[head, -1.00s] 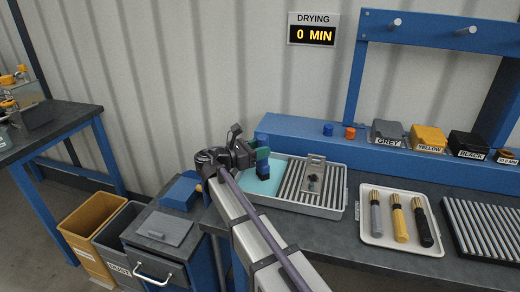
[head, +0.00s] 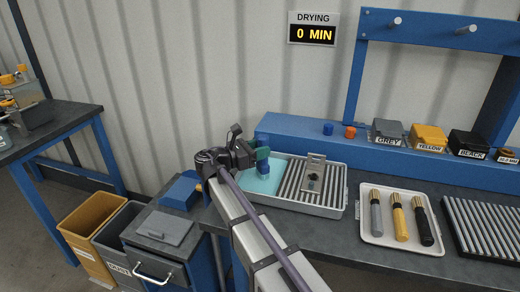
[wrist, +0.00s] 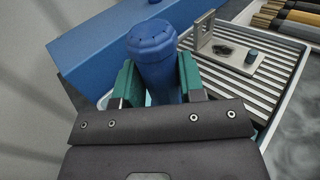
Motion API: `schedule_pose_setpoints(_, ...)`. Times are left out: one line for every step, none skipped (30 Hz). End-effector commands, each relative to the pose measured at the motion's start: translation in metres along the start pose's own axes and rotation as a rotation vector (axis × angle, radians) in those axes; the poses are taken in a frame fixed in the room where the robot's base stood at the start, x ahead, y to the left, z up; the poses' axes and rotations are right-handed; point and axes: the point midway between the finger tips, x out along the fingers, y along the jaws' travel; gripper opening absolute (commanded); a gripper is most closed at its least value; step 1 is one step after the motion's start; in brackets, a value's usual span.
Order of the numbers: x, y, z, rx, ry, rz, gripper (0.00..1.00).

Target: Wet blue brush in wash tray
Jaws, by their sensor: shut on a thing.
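The blue brush (wrist: 153,50) stands handle up between the green fingers of my gripper (wrist: 158,82) in the wrist view, and the gripper is shut on it. In the head view my gripper (head: 260,158) holds the brush (head: 263,168) over the left, teal liquid part of the wash tray (head: 347,196). The brush's lower end is low at the liquid; I cannot tell how deep it reaches. The tray's right part is a ribbed grid with a metal plate (head: 314,172) bearing a dark patch.
A white tray (head: 369,238) with grey, yellow and black brushes lies to the right, beside a dark ribbed rack (head: 487,228). A blue ledge (head: 300,135) with paint containers runs behind. A sign (head: 313,30) reads DRYING 0 MIN.

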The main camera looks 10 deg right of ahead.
Motion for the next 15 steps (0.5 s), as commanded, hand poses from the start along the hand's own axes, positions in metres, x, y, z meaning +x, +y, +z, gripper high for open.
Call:
schedule_pose_setpoints(0.0,-0.001,-0.001,-0.001,0.004,-0.001,0.07)
schedule_pose_setpoints(0.0,-0.001,-0.001,-0.001,0.004,-0.001,0.07)
schedule_pose_setpoints(0.0,-0.001,-0.001,-0.001,0.004,-0.001,0.07)
schedule_pose_setpoints(0.0,-0.001,0.0,-0.001,0.004,-0.001,0.07)
schedule_pose_setpoints(0.0,-0.001,0.002,-0.001,0.004,-0.001,0.07)
schedule_pose_setpoints(0.0,-0.001,0.005,-0.001,0.004,-0.001,0.07)
schedule_pose_setpoints(0.0,-0.001,0.009,-0.001,0.004,-0.001,0.07)
schedule_pose_setpoints(0.0,-0.001,0.012,-0.001,0.004,-0.001,0.07)
schedule_pose_setpoints(0.0,-0.001,0.017,-0.001,0.003,-0.001,0.07)
schedule_pose_setpoints(0.0,-0.001,0.021,-0.001,0.003,-0.001,0.07)
schedule_pose_setpoints(0.0,-0.001,0.024,-0.001,0.003,-0.001,0.07)
schedule_pose_setpoints(0.0,0.0,0.029,-0.001,0.003,-0.001,0.07)
schedule_pose_setpoints(0.0,0.0,0.032,0.0,0.003,-0.001,0.07)
schedule_pose_setpoints(0.0,0.0,0.035,0.0,0.002,-0.001,0.07)
schedule_pose_setpoints(0.0,0.0,0.039,0.0,0.002,-0.001,0.07)
